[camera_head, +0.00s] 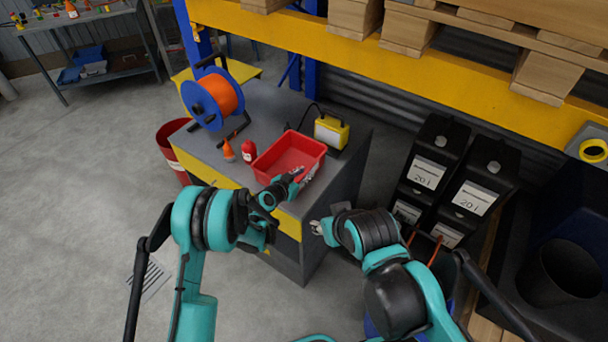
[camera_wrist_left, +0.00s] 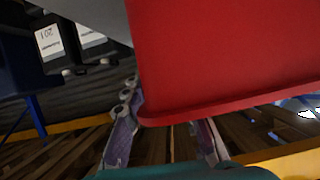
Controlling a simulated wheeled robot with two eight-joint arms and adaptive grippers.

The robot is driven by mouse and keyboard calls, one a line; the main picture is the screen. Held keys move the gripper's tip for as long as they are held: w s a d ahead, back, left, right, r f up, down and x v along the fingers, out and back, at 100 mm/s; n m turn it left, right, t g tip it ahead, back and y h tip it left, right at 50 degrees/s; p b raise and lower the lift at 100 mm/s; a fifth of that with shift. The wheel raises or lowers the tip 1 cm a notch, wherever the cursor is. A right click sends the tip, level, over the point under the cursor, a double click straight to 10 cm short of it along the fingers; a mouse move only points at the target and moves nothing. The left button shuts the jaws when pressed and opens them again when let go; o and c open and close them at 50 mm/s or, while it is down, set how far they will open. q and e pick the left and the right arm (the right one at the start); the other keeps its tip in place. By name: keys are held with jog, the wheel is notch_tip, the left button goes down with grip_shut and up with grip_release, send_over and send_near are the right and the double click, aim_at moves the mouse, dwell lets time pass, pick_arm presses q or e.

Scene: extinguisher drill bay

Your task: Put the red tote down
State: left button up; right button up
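The red tote (camera_head: 268,160) stands upright on the grey top of a cabinet (camera_head: 222,165), near its front right corner. It looks empty apart from the finger reaching in. My left gripper (camera_head: 292,183) is at the tote's near right wall. In the left wrist view, the tote (camera_wrist_left: 235,50) fills the upper right, and my left gripper's fingers (camera_wrist_left: 165,140) stand well apart at its rim. One finger is beside the tote's edge; the other is partly hidden behind the rim. My right gripper (camera_head: 317,228) is beside the cabinet's right side, away from the tote; its opening is unclear.
An orange cable reel (camera_head: 212,98), an orange-tipped bottle (camera_head: 228,151), a red bottle (camera_head: 249,151) and a yellow lamp (camera_head: 331,131) share the cabinet top. Black canisters (camera_head: 435,160) stand to the right. A red bin (camera_head: 172,150) is at the left. A yellow shelf beam (camera_head: 330,40) crosses behind.

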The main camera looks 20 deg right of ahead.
pick_arm(q)
jog(key=s+a+r+n+y, duration=0.25)
jog(key=s+a+r, duration=0.45)
jog(key=a+r, duration=0.4)
jog(key=s+a+r+n+y, duration=0.25)
jog(key=s+a+r, duration=0.55)
jog(key=a, duration=0.5)
jog(key=s+a+r+n+g+y, duration=0.1)
jog(key=s+a+n+y, duration=0.4)
jog(key=s+a, duration=1)
jog(key=shift+s+a+r+n+g, duration=0.3)
jog(key=shift+s+r+g, duration=0.15)
jog(key=shift+s, duration=0.6)
jog(key=shift+f, duration=0.1)
notch_tip(320, 180, down, 3)
jog(key=b, duration=0.2)
jog(key=shift+r+b, duration=0.2)
jog(key=shift+b, duration=0.1)
